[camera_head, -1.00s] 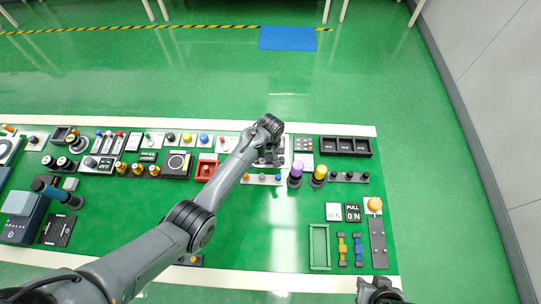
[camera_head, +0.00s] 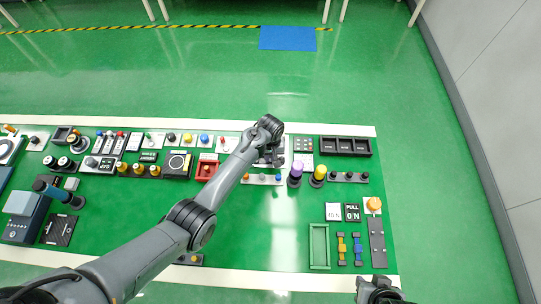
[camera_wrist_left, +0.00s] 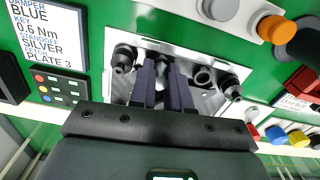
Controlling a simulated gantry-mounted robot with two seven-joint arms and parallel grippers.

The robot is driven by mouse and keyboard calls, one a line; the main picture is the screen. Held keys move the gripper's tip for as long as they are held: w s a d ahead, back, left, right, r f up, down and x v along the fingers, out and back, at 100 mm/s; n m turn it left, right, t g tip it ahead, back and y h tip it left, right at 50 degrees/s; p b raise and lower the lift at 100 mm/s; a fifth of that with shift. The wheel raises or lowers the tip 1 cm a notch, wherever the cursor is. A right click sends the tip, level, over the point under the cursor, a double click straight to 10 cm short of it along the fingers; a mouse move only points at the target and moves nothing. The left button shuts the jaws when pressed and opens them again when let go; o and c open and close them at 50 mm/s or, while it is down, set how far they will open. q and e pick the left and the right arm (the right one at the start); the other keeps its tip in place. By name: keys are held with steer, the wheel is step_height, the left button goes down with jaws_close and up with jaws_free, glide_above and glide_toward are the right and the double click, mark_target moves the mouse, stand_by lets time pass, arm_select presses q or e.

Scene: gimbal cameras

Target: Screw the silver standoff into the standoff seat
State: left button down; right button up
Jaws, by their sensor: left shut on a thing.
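My left gripper (camera_head: 272,158) is over a pale metal plate near the far side of the panel. In the left wrist view its two dark fingers (camera_wrist_left: 162,88) are close together over this plate (camera_wrist_left: 205,99). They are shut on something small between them. Dark round fittings (camera_wrist_left: 203,76) stand on the plate on both sides of the fingers. The silver standoff and its seat cannot be clearly picked out. My right gripper (camera_head: 378,290) shows only in part at the bottom edge.
A sign (camera_wrist_left: 45,35) reads "STANDOFF SILVER". Grey and orange round knobs (camera_wrist_left: 277,28) stand close to the plate. Purple (camera_head: 296,169) and yellow (camera_head: 319,173) topped posts stand right of the gripper.

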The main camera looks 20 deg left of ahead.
arm_select(q)
steer(key=shift+s+f, duration=0.1)
steer(key=shift+f, duration=0.05)
steer(key=m+p, duration=0.1)
steer(key=m, duration=0.2)
steer(key=shift+f+m+p, duration=0.1)
steer(key=shift+m+p, duration=0.2)
steer(key=shift+m, duration=0.5)
stand_by(0.5)
